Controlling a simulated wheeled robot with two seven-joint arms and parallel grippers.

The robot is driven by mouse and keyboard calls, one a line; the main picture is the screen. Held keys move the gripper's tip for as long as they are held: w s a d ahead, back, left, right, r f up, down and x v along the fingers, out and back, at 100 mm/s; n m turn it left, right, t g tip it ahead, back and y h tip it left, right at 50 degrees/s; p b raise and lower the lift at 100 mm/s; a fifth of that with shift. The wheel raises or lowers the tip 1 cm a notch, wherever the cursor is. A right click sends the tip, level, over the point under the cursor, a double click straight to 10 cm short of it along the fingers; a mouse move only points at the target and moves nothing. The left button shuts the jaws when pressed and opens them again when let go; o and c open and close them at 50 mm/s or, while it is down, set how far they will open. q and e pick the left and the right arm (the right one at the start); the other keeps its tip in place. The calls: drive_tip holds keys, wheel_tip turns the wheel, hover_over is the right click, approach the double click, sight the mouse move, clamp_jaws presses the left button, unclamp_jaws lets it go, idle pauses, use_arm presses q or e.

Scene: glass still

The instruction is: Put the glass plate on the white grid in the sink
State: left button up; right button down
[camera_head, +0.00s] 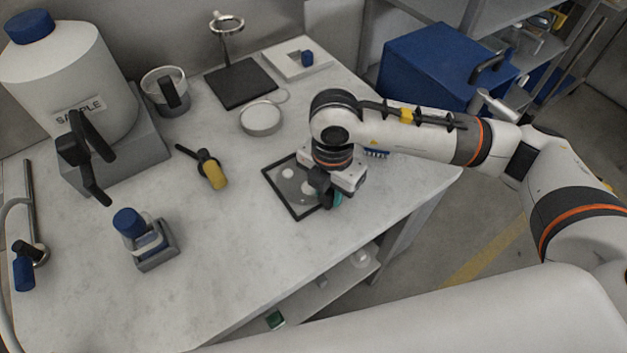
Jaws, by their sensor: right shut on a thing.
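My right gripper (326,190) is low over the right part of the worktop, pointing down. It is shut on a small teal, round-edged thing (337,199), which may be the glass plate; the fingers hide much of it. Directly beside and partly under the gripper lies a dark-framed square tray (284,206) with pale round pieces on it. I cannot make out a sink or a white grid for certain. My left gripper is out of view.
A big white jug (62,70) marked SAMPLE stands at the left. A blue-capped bottle (130,224) in a grey holder, a yellow-handled tool (213,174), a round white dish (260,118) and a ring stand (240,84) share the worktop (220,250). Its front middle is clear.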

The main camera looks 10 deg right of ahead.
drive_tip(key=c, duration=1.7)
unclamp_jaws()
drive_tip(key=shift+s, duration=0.1)
drive_tip(key=shift+c, duration=0.2)
drive_tip(key=shift+a, duration=0.1)
clamp_jaws()
drive_tip(key=shift+r, duration=0.1)
drive_tip(key=shift+r+p, duration=0.45)
drive_tip(key=shift+r, duration=0.1)
drive_tip(key=shift+a+r+p, duration=0.15)
drive_tip(key=shift+r+p, duration=0.15)
drive_tip(key=shift+r, duration=0.25)
drive_tip(key=shift+r+p, duration=0.3)
drive_tip(key=shift+r, duration=0.55)
